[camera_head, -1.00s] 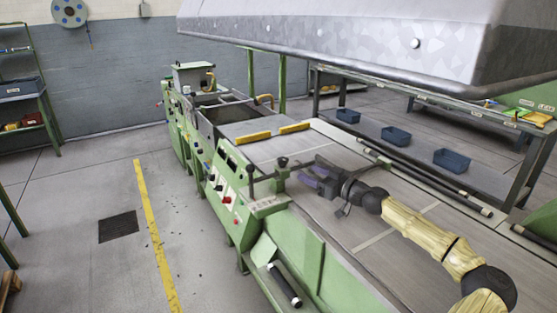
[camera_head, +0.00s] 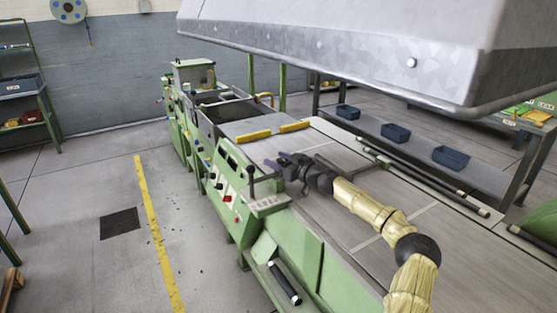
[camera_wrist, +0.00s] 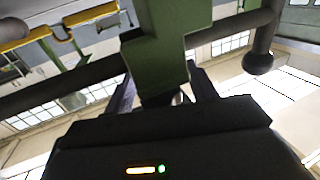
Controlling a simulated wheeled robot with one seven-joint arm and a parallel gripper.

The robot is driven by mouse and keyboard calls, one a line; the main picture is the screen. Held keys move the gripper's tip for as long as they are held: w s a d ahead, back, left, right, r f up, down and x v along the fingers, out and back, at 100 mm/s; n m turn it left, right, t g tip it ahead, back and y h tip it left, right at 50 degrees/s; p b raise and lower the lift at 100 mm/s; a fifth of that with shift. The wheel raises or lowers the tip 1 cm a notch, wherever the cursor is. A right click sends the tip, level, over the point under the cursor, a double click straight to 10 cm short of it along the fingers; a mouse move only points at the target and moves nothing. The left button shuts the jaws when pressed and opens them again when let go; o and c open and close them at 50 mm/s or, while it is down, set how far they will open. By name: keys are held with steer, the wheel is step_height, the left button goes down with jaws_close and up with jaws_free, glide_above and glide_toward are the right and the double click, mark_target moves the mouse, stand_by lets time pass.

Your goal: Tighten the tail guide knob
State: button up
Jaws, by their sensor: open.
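My gripper (camera_head: 285,162) is open at the near-left edge of the green machine's bed, over the dark crossbar. In the wrist view my gripper (camera_wrist: 163,92) has a finger on each side of a green bracket (camera_wrist: 165,40) that sits on the dark rod. A small pale part shows between the fingers below the bracket; most of it is hidden by my gripper's body. A black ball-ended post (camera_wrist: 258,62) hangs off the rod at the right; it also shows as a dark upright post (camera_head: 250,172) in the head view. I cannot tell which part is the tail guide knob.
A large grey metal hood (camera_head: 360,45) hangs over the bed. Yellow bars (camera_head: 253,138) lie across the bed farther back. Green control panels (camera_head: 225,185) face the aisle on the left. Blue bins (camera_head: 395,133) stand on a shelf at the right.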

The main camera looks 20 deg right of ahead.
steer(key=c, duration=1)
